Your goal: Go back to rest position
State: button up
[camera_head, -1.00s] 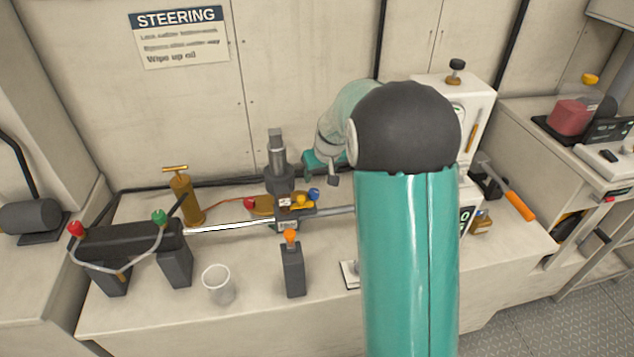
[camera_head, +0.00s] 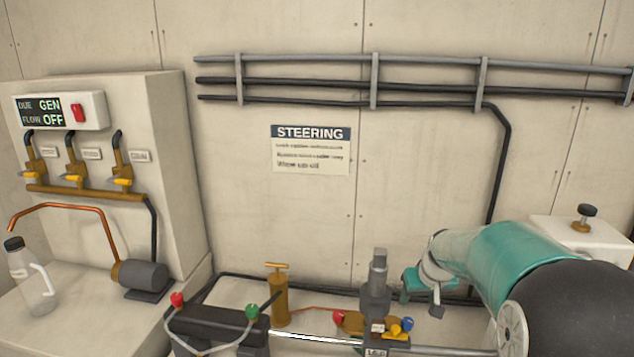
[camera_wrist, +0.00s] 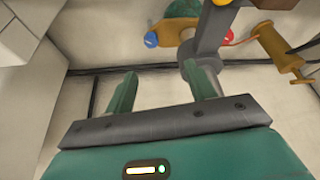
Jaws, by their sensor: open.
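Beyond the fingers are the steering fitting's blue knob (camera_wrist: 151,39) and red knob (camera_wrist: 228,38). The fingers look apart from the fitting. My dark arm joint covers the lower right of the head view.
A brass pump (camera_head: 279,300) and a black block with red and green terminals (camera_head: 215,325) stand left of the fitting. A jug (camera_head: 33,280) and a dark motor (camera_head: 143,277) are far left. Pipes (camera_head: 370,80) run along the wall. A white cabinet (camera_head: 585,238) stands right.

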jog(key=s+a+r, duration=0.3)
jog(key=s, duration=0.6)
jog(key=s+a+r, duration=0.3)
jog(key=s+a, duration=0.1)
jog(key=s, duration=0.6)
jog(key=s+a+r+t, duration=0.1)
jog(key=s+a+r, duration=0.2)
jog(key=s, duration=0.7)
jog(key=shift+s+a+r, duration=0.25)
jog(key=shift+a+r, duration=0.1)
jog(key=shift+a, duration=0.3)
